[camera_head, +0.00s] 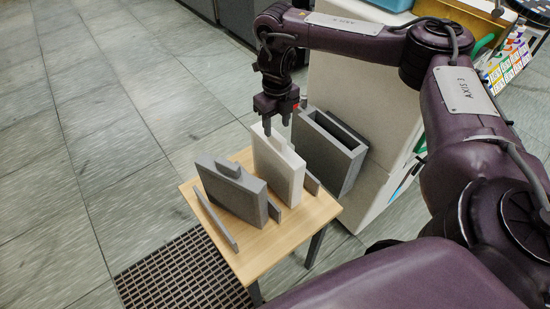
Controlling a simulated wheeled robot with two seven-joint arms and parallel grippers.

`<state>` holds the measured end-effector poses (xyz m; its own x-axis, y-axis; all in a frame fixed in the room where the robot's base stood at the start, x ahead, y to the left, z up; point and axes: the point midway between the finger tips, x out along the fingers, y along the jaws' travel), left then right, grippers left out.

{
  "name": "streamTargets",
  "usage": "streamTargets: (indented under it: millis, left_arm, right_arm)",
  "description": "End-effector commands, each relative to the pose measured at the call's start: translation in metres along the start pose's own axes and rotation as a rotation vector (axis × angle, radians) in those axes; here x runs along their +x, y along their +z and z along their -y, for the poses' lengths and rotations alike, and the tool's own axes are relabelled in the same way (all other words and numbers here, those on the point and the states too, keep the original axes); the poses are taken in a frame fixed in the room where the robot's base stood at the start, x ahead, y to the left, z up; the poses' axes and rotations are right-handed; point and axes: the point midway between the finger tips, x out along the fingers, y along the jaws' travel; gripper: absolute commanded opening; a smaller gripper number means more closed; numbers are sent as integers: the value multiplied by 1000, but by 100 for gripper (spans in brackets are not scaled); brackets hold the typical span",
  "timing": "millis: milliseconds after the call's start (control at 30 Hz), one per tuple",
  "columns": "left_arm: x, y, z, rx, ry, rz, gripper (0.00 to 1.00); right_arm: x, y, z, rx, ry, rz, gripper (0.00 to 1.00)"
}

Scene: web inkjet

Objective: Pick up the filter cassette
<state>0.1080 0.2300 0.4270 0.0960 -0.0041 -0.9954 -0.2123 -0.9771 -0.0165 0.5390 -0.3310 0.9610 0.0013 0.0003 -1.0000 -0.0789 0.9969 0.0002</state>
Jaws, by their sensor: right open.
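A white flat cassette-like block (276,168) with a raised top tab stands upright on a small wooden table (252,264). A similar grey block (230,191) with a top tab stands upright in front of it, to the left. I cannot tell by look alone which one is the filter cassette. My right gripper (277,128) is open, pointing down at the top of the white block, its fingertips close to the tab. I cannot tell whether they touch it. My left gripper is not in view.
Low grey rails (216,220) stand on the table beside the blocks. A dark grey open-topped box (330,152) is behind the white block, next to a pale cabinet (372,110). A floor grate (178,275) lies at the table's left. The tiled floor on the left is clear.

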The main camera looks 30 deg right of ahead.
Motion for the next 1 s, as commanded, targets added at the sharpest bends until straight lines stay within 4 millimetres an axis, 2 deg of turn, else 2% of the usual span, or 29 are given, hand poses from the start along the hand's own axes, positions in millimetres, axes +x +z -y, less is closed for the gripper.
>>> streamTargets:
  millis: [100,200,400,533,633,1000]
  left_arm:
    - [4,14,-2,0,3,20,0]
    - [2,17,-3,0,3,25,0]
    - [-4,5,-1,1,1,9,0]
    - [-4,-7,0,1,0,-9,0]
    - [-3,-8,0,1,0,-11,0]
    - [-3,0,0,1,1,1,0]
  right_arm:
    - [16,-2,-1,1,1,-3,45]
    - [30,-5,-1,2,0,-5,45]
    - [48,-4,-1,2,-1,-1,45]
    - [51,-3,-1,1,0,2,45]
    - [51,-3,-1,1,-1,1,45]
    - [51,-3,-1,1,-1,1,0]
